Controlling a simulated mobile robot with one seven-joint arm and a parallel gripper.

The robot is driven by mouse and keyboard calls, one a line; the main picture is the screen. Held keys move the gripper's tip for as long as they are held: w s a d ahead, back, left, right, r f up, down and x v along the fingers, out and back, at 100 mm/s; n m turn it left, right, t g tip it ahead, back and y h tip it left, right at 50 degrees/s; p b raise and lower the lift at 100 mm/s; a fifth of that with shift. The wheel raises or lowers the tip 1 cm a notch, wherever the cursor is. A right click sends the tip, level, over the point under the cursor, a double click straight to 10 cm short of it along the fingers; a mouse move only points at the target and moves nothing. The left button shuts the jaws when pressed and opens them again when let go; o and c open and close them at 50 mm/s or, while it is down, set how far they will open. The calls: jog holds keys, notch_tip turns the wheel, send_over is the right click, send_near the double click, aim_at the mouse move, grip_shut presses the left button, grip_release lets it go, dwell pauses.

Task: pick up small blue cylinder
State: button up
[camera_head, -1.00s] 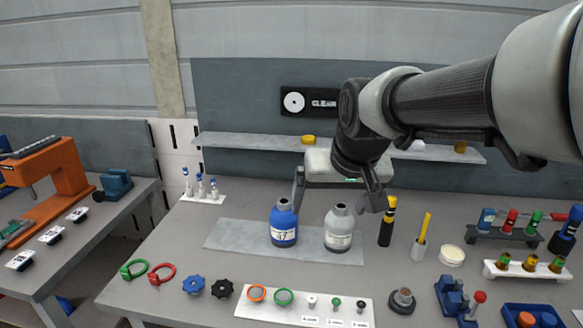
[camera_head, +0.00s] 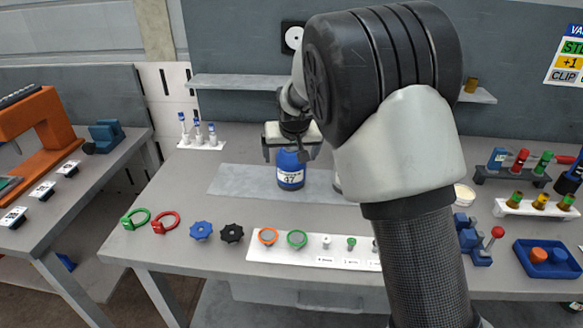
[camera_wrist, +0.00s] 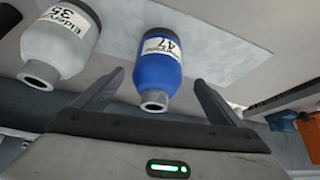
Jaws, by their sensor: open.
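The small blue cylinder, a bottle with a grey neck and a white label reading 47 (camera_head: 290,172), stands upright on a grey mat (camera_head: 235,181). In the wrist view the blue cylinder (camera_wrist: 158,68) is seen from its neck end, between and beyond my open fingers. My gripper (camera_head: 292,153) is open just above and behind its top, with one finger to each side; it also shows in the wrist view (camera_wrist: 158,80). The fingers do not visibly touch it. A grey bottle labelled 35 (camera_wrist: 60,47) stands beside it; my arm hides most of that bottle in the head view.
A shelf (camera_head: 225,82) runs along the back wall panel. White vials (camera_head: 198,136) stand in a holder at back left. Rings, knobs and a white part strip (camera_head: 258,251) line the front edge. A blue tray (camera_head: 548,259) sits at right.

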aim_at(291, 175)
jog(key=x, duration=0.2)
jog(key=shift+w+f, duration=0.2)
jog(key=shift+f, duration=0.1)
jog(key=x, duration=0.4)
jog(key=shift+s+d+f, duration=0.2)
jog(key=shift+s+f, duration=0.1)
jog(key=shift+f, duration=0.05)
jog(key=shift+w+f, duration=0.3)
jog(key=shift+f, duration=0.1)
jog(key=c, duration=2)
jog(key=shift+w+a+r, duration=0.1)
jog(key=shift+r, duration=0.1)
jog(key=shift+c, duration=0.6)
